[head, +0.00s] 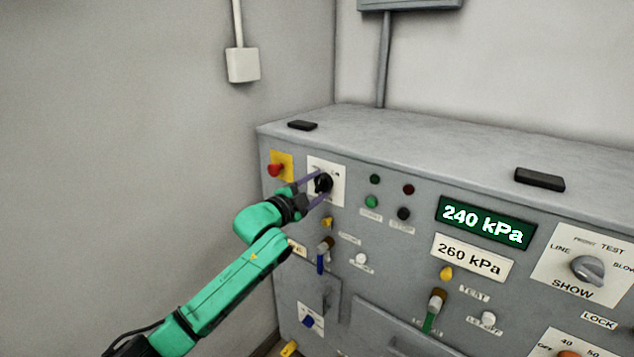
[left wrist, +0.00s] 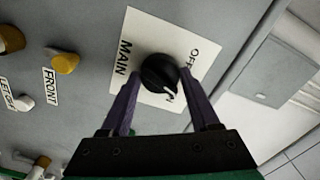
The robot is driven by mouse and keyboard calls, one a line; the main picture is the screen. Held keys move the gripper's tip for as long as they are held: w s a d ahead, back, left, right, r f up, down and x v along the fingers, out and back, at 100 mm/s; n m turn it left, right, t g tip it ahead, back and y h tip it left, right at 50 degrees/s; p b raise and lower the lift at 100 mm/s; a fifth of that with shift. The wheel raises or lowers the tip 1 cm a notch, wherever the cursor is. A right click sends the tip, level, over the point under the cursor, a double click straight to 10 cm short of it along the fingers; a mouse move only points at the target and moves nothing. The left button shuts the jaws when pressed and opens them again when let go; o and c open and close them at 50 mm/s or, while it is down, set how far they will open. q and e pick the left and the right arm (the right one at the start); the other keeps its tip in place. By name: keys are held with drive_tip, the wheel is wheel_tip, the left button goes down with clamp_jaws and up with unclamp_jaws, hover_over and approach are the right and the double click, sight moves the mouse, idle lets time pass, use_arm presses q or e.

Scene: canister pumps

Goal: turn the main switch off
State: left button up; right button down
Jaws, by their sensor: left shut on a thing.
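The main switch is a round black knob (head: 324,182) on a white plate (head: 338,172) at the upper left of the grey panel. The left wrist view shows the knob (left wrist: 157,70) closely, with the words MAIN and OFF on its plate. The knob's pale mark points toward a partly hidden label ending in N, away from OFF. My left gripper (head: 318,187) is shut on the knob, one purple finger on each side of it. The fingers also show in the left wrist view (left wrist: 160,84). My right gripper is not in view.
A red button on a yellow plate (head: 281,166) is just left of the switch. Small lamps and buttons (head: 372,201) are to its right. A yellow knob (head: 327,222) and a blue-handled lever (head: 322,259) are below. A green display (head: 486,222) reads 240 kPa.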

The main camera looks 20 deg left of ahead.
use_arm(q)
drive_tip(key=n+p, duration=0.2)
drive_tip(key=n, duration=0.4)
drive_tip(key=shift+p, duration=0.35)
drive_tip(key=n+p, duration=0.1)
drive_tip(key=n, duration=0.2)
drive_tip(key=shift+n, duration=0.4)
drive_tip(key=shift+f+n+p, duration=0.1)
drive_tip(key=shift+n+p, duration=0.25)
drive_tip(key=shift+n, duration=1.05)
drive_tip(key=o, duration=1.4)
drive_tip(key=shift+c, duration=0.2)
